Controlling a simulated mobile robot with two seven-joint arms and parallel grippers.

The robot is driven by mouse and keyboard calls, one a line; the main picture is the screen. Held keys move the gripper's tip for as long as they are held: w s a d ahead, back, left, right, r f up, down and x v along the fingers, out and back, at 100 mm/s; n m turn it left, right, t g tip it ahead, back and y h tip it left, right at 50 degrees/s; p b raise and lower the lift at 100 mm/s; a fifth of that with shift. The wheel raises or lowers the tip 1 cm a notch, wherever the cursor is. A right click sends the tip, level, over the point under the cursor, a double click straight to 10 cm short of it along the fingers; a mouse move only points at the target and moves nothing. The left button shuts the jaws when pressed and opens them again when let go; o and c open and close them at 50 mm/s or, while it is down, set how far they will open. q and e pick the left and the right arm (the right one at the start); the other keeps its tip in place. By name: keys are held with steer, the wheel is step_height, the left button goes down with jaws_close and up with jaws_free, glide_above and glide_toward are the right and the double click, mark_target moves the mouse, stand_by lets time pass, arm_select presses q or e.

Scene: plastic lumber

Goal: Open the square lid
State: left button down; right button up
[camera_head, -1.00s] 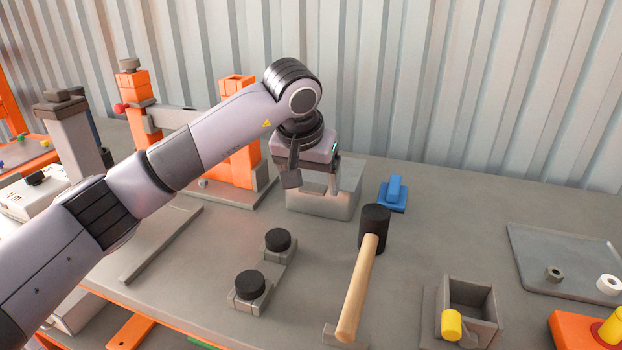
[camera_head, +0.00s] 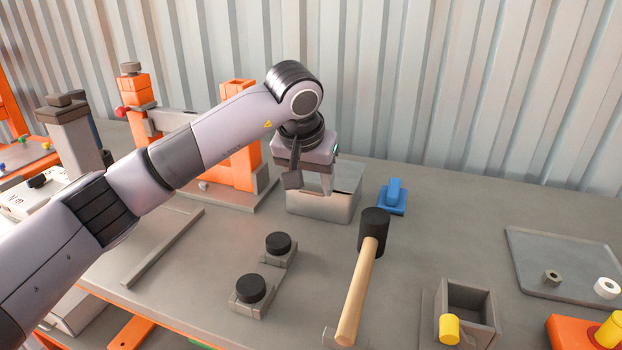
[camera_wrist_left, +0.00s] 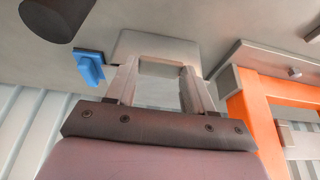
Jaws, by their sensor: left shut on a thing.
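A pale grey box-shaped thing (camera_head: 335,208) stands on the table, directly under my left gripper (camera_head: 310,184). The gripper points down, with its fingers at the box's top. It is shut on the grey thing's upper part. In the left wrist view, the fingers (camera_wrist_left: 158,85) stand apart, with the pale grey surface (camera_wrist_left: 155,45) at their tips. The fingers and hand hide much of the box's top, so I cannot make out the lid's edges. My right gripper is out of view.
A blue square piece with an upright grip (camera_head: 392,197) lies right of the box. A mallet (camera_head: 362,280) is in front of it. An orange frame (camera_head: 240,160) stands left. Black round knobs (camera_head: 278,243) are nearer. A corrugated wall (camera_head: 450,80) is behind.

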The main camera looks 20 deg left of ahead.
mark_target(318, 181)
arm_select(q)
steer(key=w+r+p, duration=0.1)
steer(key=r, duration=0.1)
steer(key=r+p, duration=0.2)
steer(key=w+r+p, duration=0.1)
steer(key=r+p, duration=0.1)
steer(key=shift+w+a+r, duration=0.1)
steer(key=shift+w+r, duration=0.2)
steer(key=shift+w+r+p, duration=0.85)
steer(key=shift+w+p, duration=0.2)
steer(key=shift+p, duration=0.45)
